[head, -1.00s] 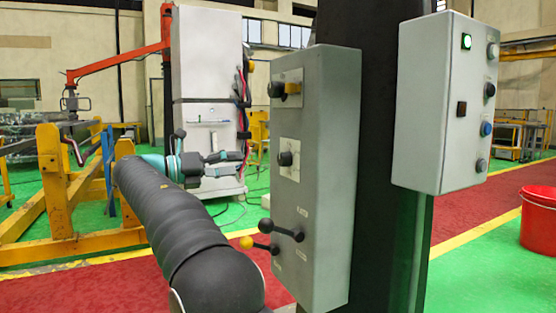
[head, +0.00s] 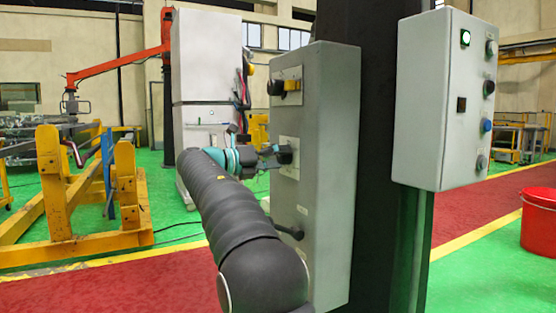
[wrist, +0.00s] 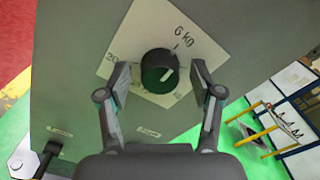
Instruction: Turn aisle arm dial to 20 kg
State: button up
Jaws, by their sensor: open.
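The black dial (wrist: 158,70) sits on a white scale plate (wrist: 130,42) on a grey box. In the wrist view I read "6 kg" above right of it and what looks like "20" at the left. A short light mark shows on the dial's face; the exact setting it points to is unclear. My gripper (wrist: 160,84) is open, with one finger on each side of the dial and a gap showing on both sides. In the head view my gripper (head: 272,154) is at the box's middle plate, partly covering the dial (head: 285,155).
The grey box (head: 325,180) also carries an upper black knob (head: 276,88) and a lower black lever (head: 289,232). A second control box (head: 430,110) is at the right. A red bucket (head: 537,225) stands on the floor. Yellow frames are at the left.

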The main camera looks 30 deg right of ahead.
jog(key=c, duration=1.1)
jog(key=shift+c, duration=0.2)
